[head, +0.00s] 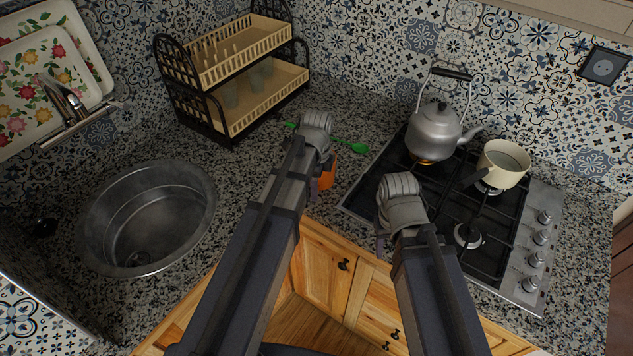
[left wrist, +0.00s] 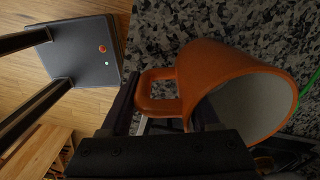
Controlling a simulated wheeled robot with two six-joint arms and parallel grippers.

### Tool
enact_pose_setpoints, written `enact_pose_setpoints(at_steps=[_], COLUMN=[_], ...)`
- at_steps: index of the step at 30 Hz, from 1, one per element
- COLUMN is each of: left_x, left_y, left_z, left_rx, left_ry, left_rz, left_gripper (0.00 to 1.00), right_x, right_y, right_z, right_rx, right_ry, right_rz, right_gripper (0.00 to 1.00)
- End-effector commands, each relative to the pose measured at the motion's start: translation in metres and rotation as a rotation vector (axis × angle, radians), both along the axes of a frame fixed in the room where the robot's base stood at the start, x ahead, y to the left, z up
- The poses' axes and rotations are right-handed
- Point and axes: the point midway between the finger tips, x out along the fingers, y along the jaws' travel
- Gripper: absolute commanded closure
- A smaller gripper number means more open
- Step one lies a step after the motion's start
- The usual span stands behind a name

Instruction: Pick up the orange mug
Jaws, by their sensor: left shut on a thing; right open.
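The orange mug (head: 328,174) is at the counter's front edge in the head view, mostly hidden behind my left arm. In the left wrist view the mug (left wrist: 222,62) shows its pale inside and its handle (left wrist: 160,101) at the left. My left gripper (left wrist: 165,118) is shut on the mug, with one finger beside the handle and the other at the opening. Whether the mug touches the counter cannot be told. My right gripper (head: 383,243) is open and empty, in front of the stove; its fingertips are small in the head view.
A green utensil (head: 352,146) lies on the counter behind the mug. A gas stove (head: 355,201) at the right bears a kettle (head: 434,131) and a cream saucepan (head: 503,166). A sink (head: 199,205) is at the left, and a dish rack (head: 237,118) stands behind.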

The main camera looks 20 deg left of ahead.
Motion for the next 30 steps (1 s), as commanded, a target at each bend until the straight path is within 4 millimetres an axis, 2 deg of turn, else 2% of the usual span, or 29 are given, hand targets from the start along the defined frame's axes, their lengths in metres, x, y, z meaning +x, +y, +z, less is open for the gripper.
enact_pose_setpoints(at_steps=[8, 18, 21, 30], left_x=[0.000, 0.000, 0.000, 0.000], left_y=[0.000, 0.001, 0.001, 0.001], left_z=[0.029, 0.082, 0.093, 0.098], left_rx=[0.001, 0.001, 0.001, 0.001], left_ry=[-0.001, -0.001, -0.001, -0.001], left_rz=[0.001, 0.001, 0.002, 0.002], left_gripper=[1.00, 1.00, 1.00, 1.00], right_x=[0.000, 0.000, 0.000, 0.000], right_y=[0.000, 0.000, 0.000, 0.000], right_z=[0.029, 0.082, 0.093, 0.098], right_rx=[0.000, 0.000, 0.000, 0.000], right_ry=[0.000, 0.000, 0.000, 0.000], right_rz=[0.000, 0.002, 0.002, 0.001], right_gripper=[0.50, 0.50, 0.50, 0.50])
